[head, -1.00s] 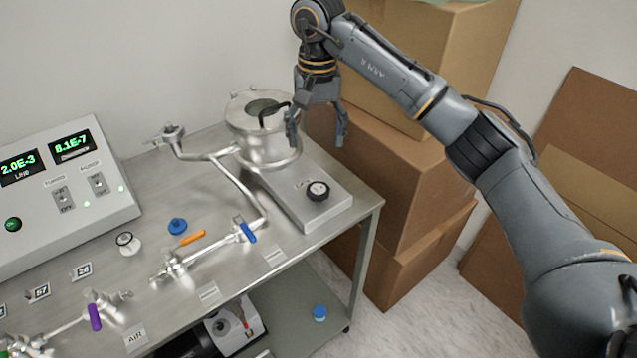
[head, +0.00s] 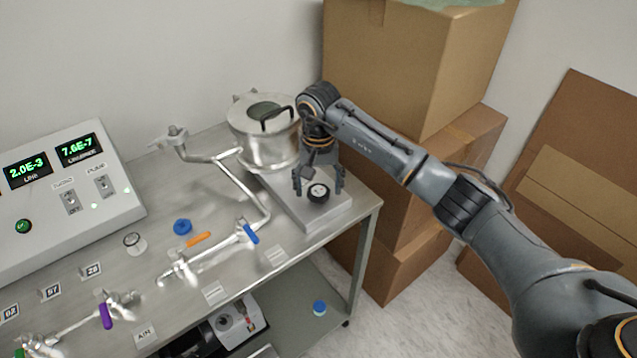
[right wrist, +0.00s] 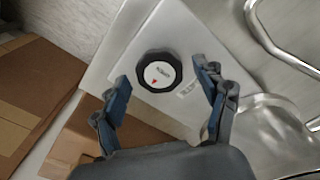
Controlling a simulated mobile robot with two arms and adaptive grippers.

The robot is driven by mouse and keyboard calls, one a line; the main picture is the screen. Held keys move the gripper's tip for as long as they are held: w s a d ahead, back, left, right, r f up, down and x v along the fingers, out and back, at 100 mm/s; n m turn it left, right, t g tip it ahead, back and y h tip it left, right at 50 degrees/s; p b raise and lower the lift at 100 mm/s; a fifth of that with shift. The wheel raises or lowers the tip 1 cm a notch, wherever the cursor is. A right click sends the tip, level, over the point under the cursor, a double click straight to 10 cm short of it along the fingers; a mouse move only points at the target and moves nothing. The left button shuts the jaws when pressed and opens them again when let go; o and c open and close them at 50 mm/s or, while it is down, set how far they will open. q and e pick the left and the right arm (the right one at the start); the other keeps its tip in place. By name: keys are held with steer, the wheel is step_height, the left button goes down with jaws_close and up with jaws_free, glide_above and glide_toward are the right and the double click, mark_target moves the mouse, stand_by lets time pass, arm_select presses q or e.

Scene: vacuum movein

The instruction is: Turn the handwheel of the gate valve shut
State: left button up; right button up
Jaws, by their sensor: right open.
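My right gripper (head: 319,190) is open and empty. In the right wrist view its fingertips (right wrist: 160,78) lie on either side of the handwheel, with clear gaps and no contact seen. In the head view the gripper is above and behind the handwheel. My left gripper is not in view.
A steel chamber (head: 264,140) with a black-handled lid stands just left of my right gripper. Metal tubing with a blue lever (head: 250,234) runs across the table. Stacked cardboard boxes (head: 410,60) stand behind and right. A control panel (head: 65,190) is at the left.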

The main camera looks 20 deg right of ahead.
steer(key=shift+c, duration=0.4)
steer(key=c, duration=1.1)
steer(key=shift+o, duration=0.2)
steer(key=shift+f, duration=0.1)
